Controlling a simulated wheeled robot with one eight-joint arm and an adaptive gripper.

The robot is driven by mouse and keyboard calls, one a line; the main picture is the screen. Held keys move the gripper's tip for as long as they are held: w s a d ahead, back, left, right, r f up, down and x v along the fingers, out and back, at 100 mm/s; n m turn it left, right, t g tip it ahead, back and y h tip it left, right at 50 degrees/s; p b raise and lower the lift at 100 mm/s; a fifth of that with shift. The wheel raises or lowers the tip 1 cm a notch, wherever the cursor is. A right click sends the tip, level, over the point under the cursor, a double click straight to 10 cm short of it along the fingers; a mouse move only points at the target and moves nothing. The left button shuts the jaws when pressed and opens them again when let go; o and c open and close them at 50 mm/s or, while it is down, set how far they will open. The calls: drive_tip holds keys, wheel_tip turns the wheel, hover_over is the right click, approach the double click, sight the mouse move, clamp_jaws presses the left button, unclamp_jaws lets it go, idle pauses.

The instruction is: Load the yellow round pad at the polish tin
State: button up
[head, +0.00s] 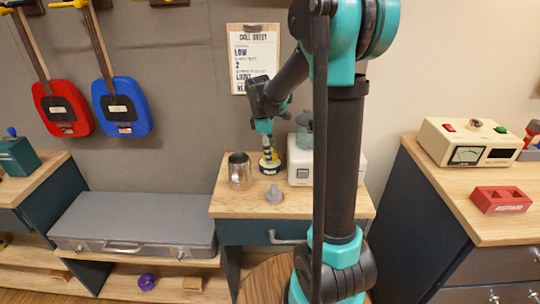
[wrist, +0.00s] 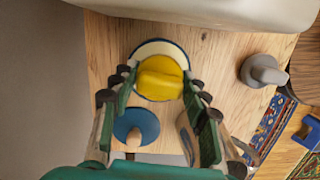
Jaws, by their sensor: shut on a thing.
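The yellow round pad (wrist: 160,77) is between the fingers of my gripper (wrist: 158,88), which is shut on it. In the wrist view it covers part of the round polish tin (wrist: 150,48), whose pale inside and dark blue rim show around it. In the head view my gripper (head: 267,148) points down over the tin (head: 270,169), with the yellow pad (head: 268,156) right at its top. I cannot tell whether the pad touches the polish. A blue round pad with a wooden knob (wrist: 136,127) lies beside the tin in the wrist view.
A metal mug (head: 240,171) stands left of the tin. A grey knobbed piece (head: 275,194) stands in front. A white appliance (head: 300,170) is close on the right. Free wood lies at the front of the cabinet top (head: 240,205).

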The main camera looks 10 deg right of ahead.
sight(272, 150)
drive_tip(key=shift+r, duration=3)
